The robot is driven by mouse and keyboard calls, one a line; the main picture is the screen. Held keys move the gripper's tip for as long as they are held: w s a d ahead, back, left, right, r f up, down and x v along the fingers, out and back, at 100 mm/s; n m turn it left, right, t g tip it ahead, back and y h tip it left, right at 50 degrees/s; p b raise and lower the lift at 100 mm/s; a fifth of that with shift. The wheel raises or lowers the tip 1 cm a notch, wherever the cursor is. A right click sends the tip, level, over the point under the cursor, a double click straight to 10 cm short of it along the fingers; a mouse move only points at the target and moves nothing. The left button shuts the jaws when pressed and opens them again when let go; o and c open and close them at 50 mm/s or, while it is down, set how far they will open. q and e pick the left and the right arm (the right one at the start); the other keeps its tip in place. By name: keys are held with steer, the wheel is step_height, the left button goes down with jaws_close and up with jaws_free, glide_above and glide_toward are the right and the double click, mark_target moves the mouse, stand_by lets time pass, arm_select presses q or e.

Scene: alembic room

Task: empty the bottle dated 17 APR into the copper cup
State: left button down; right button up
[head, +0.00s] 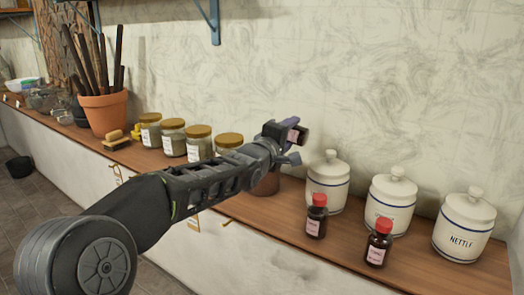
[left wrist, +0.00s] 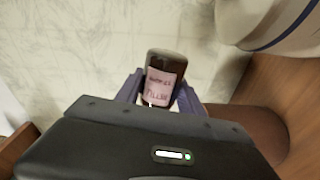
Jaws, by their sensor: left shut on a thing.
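My left gripper (head: 284,140) is shut on a small dark brown bottle (head: 303,136) with a pink label. The bottle is tipped over, roughly on its side, above the copper cup (head: 267,184), which my arm partly hides. In the left wrist view the bottle (left wrist: 166,62) sits between the fingers (left wrist: 158,97); its label print is too blurred to read a date, and its neck is hidden. A brown rounded shape at the lower right there looks like the cup (left wrist: 252,125). I cannot see whether anything flows out. My right gripper is not in view.
Two red-capped bottles stand on the counter, one left (head: 316,216) and one right (head: 378,245), before white lidded jars (head: 327,182), (head: 391,203), (head: 464,226). Several gold-lidded jars (head: 173,139), a brush (head: 117,140) and a terracotta pot (head: 103,113) stand left. A shelf bracket (head: 210,20) hangs above.

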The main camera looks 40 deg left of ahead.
arm_select(q)
steer(key=shift+a+r+n+p, duration=0.1)
steer(key=shift+r+n+p, duration=0.4)
steer(key=shift+n+p, duration=0.5)
steer(key=shift+a+r+n+p, duration=0.1)
steer(key=shift+r+n+p, duration=0.5)
steer(key=shift+p, duration=0.7)
stand_by(1.4)
steer(key=shift+n+p, duration=0.35)
steer(key=shift+n, duration=0.05)
steer(key=shift+r+n+p, duration=0.1)
steer(key=shift+n+p, duration=0.2)
steer(key=shift+p, duration=0.05)
steer(key=shift+s+a+r+n+p, duration=0.1)
steer(key=shift+a+r+n+p, duration=0.2)
steer(key=shift+n+p, duration=0.4)
steer(key=shift+d+f, duration=0.1)
stand_by(0.4)
steer(key=shift+d+f+m+b, duration=0.15)
steer(key=shift+f+m+b, duration=0.3)
steer(key=shift+m+b, duration=0.45)
steer(key=shift+d+f+m+b, duration=0.15)
steer(key=shift+m+b, duration=0.15)
steer(key=shift+b, duration=0.35)
